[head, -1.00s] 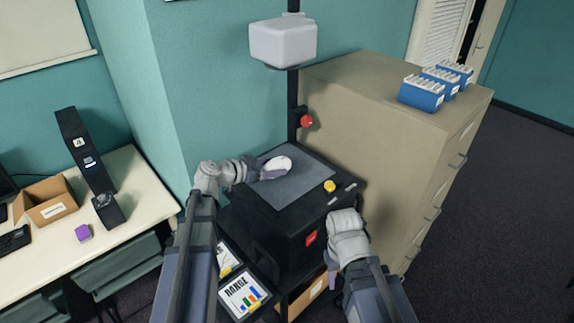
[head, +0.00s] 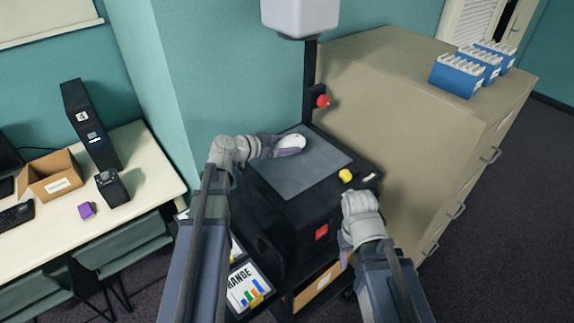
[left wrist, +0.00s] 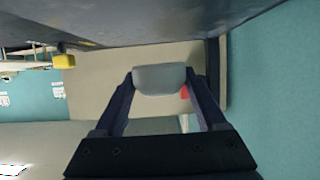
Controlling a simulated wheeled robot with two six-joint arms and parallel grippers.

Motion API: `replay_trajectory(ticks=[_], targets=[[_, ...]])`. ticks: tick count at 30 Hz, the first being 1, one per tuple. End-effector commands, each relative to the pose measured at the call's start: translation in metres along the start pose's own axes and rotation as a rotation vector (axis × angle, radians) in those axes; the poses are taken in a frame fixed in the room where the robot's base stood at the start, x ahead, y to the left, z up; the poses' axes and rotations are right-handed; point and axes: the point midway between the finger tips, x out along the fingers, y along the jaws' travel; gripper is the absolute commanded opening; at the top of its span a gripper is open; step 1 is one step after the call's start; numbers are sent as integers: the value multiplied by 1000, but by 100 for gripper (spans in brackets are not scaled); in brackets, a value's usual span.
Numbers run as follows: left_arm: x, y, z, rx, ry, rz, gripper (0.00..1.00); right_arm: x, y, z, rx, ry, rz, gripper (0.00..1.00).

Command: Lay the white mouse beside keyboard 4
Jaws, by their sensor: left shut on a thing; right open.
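The white mouse (head: 291,142) is over the far left part of the grey pad on a black unit. My left gripper (head: 274,150) is shut on it. In the left wrist view the mouse (left wrist: 160,78) sits between the two fingers. I cannot tell whether it touches the pad. A dark keyboard (head: 15,216) lies at the far left of the white desk, partly cut off; no number on it is readable. A black tower (head: 88,125) on that desk bears a label that looks like a 4. My right gripper (head: 346,248) is open, by the unit's front.
The black unit (head: 285,215) has a yellow knob (head: 346,175) and a pole with a red button (head: 322,101). The white desk (head: 150,165) carries an open cardboard box (head: 50,178) and a purple block (head: 87,210). A beige cabinet (head: 400,80) with blue racks stands right.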

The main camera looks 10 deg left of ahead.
Motion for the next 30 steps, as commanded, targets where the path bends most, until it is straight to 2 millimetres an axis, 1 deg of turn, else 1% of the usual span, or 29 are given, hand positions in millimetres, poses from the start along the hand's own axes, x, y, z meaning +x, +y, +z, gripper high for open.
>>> replay_trajectory(ticks=[1, 3, 8, 11, 19, 21, 25, 30], targets=[[6, 0, 14, 0, 0, 0, 16, 15, -2, -1, 0, 0, 0, 50], [8, 0, 18, 0, 0, 0, 16, 20, -2, -1, 1, 0, 0, 50], [7, 0, 17, 0, 0, 0, 16, 18, -2, -1, 1, 0, 0, 50], [9, 0, 21, 0, 0, 0, 16, 23, -2, -1, 1, 0, 0, 50], [21, 0, 51, 0, 0, 0, 16, 55, -5, -3, 2, 0, 0, 50], [22, 0, 53, 0, 0, 0, 16, 58, -6, -3, 2, 0, 0, 50], [21, 0, 51, 0, 0, 0, 16, 55, -5, -3, 2, 0, 0, 50], [22, 0, 52, 0, 0, 0, 16, 56, -5, -3, 2, 0, 0, 50]])
